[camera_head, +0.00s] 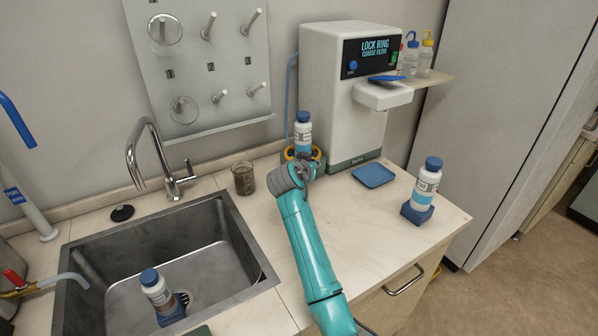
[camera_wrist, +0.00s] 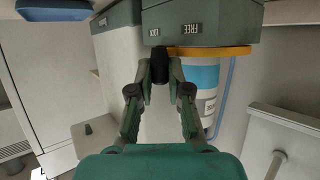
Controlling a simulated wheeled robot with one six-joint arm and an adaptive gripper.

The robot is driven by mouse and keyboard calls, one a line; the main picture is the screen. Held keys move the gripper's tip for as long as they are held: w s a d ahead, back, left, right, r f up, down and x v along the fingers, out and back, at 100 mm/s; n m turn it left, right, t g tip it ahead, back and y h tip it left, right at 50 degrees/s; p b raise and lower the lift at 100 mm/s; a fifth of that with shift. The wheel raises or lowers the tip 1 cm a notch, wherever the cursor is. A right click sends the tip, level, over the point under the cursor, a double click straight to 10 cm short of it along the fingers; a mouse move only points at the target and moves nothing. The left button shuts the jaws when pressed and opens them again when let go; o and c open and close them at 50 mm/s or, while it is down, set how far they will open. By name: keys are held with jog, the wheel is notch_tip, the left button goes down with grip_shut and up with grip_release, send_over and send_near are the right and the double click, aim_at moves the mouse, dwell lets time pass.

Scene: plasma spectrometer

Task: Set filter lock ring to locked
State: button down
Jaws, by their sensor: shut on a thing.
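The yellow filter lock ring (camera_wrist: 215,51) runs around the bottle at the base of the white machine; in the head view its yellow-orange edge shows (camera_head: 290,152). A dark handle (camera_wrist: 160,65) stands out at the ring's left end in the wrist view. My gripper (camera_wrist: 160,78) is shut on this handle. In the wrist view, the handle is close to the upside-down LOCK label (camera_wrist: 153,31), with the FREE label (camera_wrist: 190,29) to its right. In the head view my gripper (camera_head: 302,169) partly hides the ring and handle.
The machine (camera_head: 325,90) shows "LOCK RING COARSE FILTER" on its screen (camera_head: 374,47). A beaker (camera_head: 243,178) stands left of my gripper. A blue tray (camera_head: 373,175) and a bottle on a blue stand (camera_head: 426,180) are to the right. The sink (camera_head: 225,225) is at left.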

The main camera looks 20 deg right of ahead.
jog(key=shift+w+d+f+n+t+y, duration=0.1)
jog(key=shift+w+d+n+t+y, duration=0.15)
jog(key=shift+d+n+y, duration=0.5)
jog(key=shift+w+d+n+t+y, duration=0.25)
jog(key=shift+d+n+y, duration=0.2)
jog(key=shift+d, duration=0.5)
jog(key=shift+w+d+f+n+t+y, duration=0.1)
jog(key=shift+w+d+n+t+y, duration=0.15)
jog(key=shift+d+n+y, duration=0.45)
jog(key=shift+d, duration=0.3)
jog(key=c, duration=1.4)
grip_release()
jog(key=shift+s, duration=0.1)
jog(key=shift+a, duration=0.1)
